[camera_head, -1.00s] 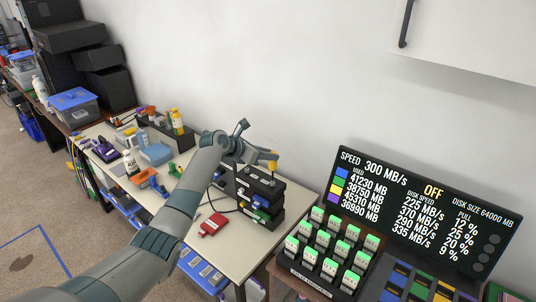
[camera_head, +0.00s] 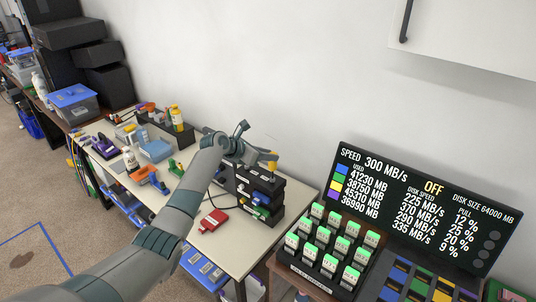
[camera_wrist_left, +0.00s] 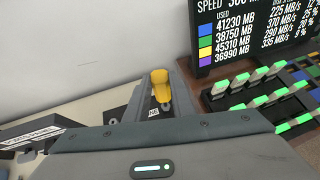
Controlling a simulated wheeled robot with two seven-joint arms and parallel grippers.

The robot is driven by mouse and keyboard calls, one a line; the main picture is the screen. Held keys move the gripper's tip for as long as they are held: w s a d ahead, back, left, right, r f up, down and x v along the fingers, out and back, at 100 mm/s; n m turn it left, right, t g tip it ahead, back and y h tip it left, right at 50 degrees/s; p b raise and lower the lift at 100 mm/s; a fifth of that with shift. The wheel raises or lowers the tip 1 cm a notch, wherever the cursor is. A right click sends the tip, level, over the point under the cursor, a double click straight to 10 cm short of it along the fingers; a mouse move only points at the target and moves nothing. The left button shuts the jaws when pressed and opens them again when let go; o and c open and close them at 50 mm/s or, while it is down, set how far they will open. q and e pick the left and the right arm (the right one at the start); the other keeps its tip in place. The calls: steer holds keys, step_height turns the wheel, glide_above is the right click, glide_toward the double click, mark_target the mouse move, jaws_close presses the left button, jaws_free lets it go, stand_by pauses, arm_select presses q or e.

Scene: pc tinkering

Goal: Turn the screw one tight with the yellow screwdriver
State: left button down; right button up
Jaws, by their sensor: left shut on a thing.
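My left gripper (camera_head: 266,156) is over the stack of black boxes (camera_head: 262,188) at the right end of the light table. It is shut on the yellow screwdriver (camera_head: 273,159). The yellow handle (camera_wrist_left: 160,80) and a short grey shaft also show in the left wrist view, above the dark top of a box (camera_wrist_left: 153,108). The screwdriver stands about upright, tip down. Its tip and the screw under it are too small or hidden, so I cannot tell whether they touch. My right gripper is in neither view.
A red piece (camera_head: 213,220) lies on the table left of the boxes. A rack of green-topped blocks (camera_head: 325,245) and a display panel (camera_head: 430,210) stand to the right. Bottles, a blue-lidded box (camera_head: 76,101) and tools crowd the left. The wall is close behind.

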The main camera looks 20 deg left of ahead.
arm_select(q)
steer(key=c, duration=1.4)
jaws_free()
steer(key=shift+c, duration=0.2)
steer(key=shift+r, duration=0.1)
steer(key=shift+p+v, duration=0.35)
steer(key=shift+v, duration=2.05)
steer(key=shift+s+a, duration=0.1)
steer(key=b+v, duration=0.5)
steer(key=v, duration=1.2)
steer(key=shift+b, duration=0.35)
